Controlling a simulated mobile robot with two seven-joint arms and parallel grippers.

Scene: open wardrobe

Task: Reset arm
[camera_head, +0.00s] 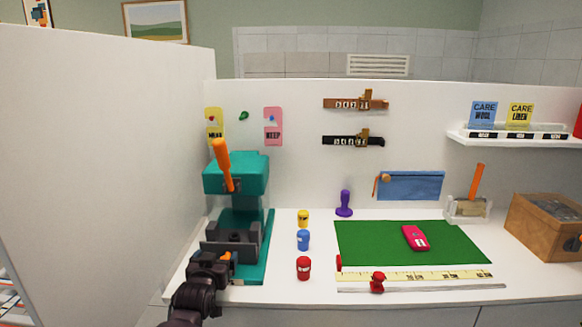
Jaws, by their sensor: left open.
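My left arm comes in from the bottom left in the head view. My left gripper (217,262) is open, in front of the lower part of a teal press (235,172). A small orange part shows right by its fingertips; I cannot tell whether it touches them. The press has an orange lever (221,160), tilted, and a dark grey block (233,243) low down. The gripper hides part of the press's front base. My right gripper is not in view.
Yellow (303,218), blue (303,240) and red (304,268) small pots stand right of the press. A green mat (370,250) bears a pink device (415,238). A yellow ruler (440,276) lies in front. A wooden box (540,228) stands far right. A tall white panel (100,150) bounds the left.

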